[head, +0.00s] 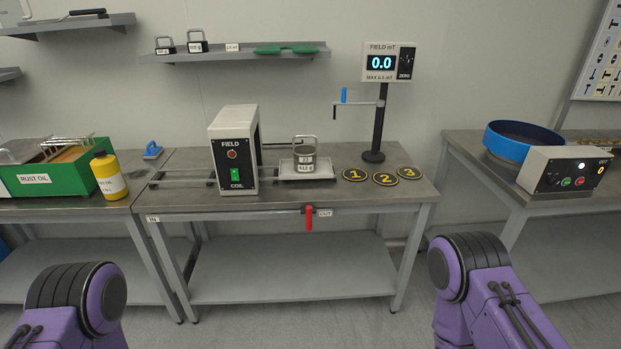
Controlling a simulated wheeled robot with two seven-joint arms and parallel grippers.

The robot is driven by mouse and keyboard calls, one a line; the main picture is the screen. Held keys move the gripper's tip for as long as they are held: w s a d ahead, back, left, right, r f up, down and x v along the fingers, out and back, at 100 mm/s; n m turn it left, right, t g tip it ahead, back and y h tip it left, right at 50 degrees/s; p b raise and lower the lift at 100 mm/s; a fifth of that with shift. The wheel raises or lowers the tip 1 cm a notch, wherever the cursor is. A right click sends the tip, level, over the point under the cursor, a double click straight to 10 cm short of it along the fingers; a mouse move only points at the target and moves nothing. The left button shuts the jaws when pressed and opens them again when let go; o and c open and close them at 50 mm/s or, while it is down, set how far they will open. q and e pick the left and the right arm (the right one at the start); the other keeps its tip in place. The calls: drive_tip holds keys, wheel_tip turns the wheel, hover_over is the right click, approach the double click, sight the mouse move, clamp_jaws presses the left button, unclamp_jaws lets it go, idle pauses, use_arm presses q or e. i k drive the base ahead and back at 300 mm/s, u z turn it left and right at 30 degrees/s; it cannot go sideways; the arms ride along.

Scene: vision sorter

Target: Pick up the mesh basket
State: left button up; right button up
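A wire-framed thing (76,148), which looks like the mesh basket, sits at the green tank labelled RUST OIL (52,181) on the left bench. Its thin metal bars rise above the tank's rim at the right. A brown surface shows below the bars. I cannot tell how deep it sits or whether it holds anything. Neither of my grippers is in view; only purple and black parts of my arms show at the bottom left and bottom right, well in front of the benches.
A yellow bottle (108,176) stands close right of the tank. The middle bench holds the FIELD COIL box (233,150), a handled metal canister (305,157) on a tray, and numbered discs (385,179). A blue round pan (522,142) and control box (565,171) stand right.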

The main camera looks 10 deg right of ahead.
sight(305, 157)
drive_tip(key=z, duration=1.1)
drive_tip(key=i, duration=0.9)
drive_tip(key=z, duration=0.05)
